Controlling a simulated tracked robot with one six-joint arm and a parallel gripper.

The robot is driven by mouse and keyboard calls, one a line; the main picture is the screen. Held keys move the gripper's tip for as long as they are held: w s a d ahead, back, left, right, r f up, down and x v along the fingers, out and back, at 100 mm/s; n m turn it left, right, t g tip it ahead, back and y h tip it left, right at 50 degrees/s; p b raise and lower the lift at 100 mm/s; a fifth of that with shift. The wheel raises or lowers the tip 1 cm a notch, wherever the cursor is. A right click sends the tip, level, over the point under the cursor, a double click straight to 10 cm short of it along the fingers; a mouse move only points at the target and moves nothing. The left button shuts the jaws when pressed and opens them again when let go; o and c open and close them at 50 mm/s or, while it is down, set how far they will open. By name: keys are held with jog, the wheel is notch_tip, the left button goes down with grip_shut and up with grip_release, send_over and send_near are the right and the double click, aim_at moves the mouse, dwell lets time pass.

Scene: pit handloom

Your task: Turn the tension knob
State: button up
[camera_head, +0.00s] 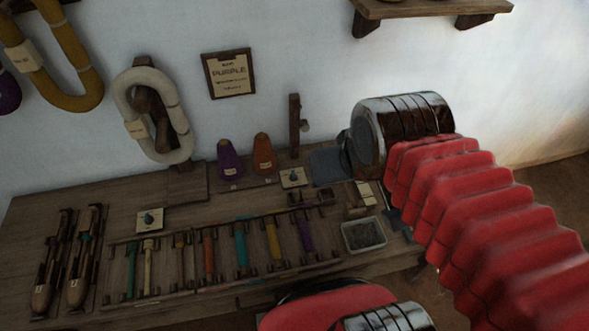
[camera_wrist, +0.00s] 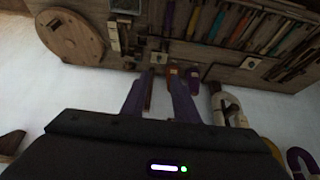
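Two small pale plates with a dark teal knob each are on the bench. One knob (camera_head: 149,217) is at the left, the other knob (camera_head: 293,176) is at the back near the cones. In the wrist view, where the bench is upside down, they show as a knob (camera_wrist: 250,63) at the right and a knob (camera_wrist: 158,58) beyond my fingertips. I cannot tell which is the tension knob. My gripper (camera_wrist: 156,82) is open and empty, its fingers apart and clear of both knobs. In the head view my arm mostly hides it.
A purple cone (camera_head: 229,160) and an orange cone (camera_head: 264,154) stand by a wooden post (camera_head: 295,126). Several coloured bobbins lie in a rack (camera_head: 195,289). A grey tray (camera_head: 363,236) is at right. A round wooden disc (camera_wrist: 70,36) shows in the wrist view.

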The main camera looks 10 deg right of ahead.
jog(key=w+f+g, duration=0.2)
jog(key=w+f, duration=0.1)
jog(key=w, duration=0.6)
jog(key=w+f+g, duration=0.1)
jog(key=w+f, duration=0.1)
jog(key=w, duration=0.7)
jog(key=w+f+g, duration=0.1)
jog(key=w+f, duration=0.5)
jog(key=f, duration=0.3)
jog(key=w+f+g, duration=0.1)
jog(key=w+f, duration=0.6)
jog(key=f, duration=0.3)
jog(key=shift+w+a+f+g, duration=0.2)
jog(key=shift+w+a+g, duration=0.1)
jog(key=shift+f, duration=0.1)
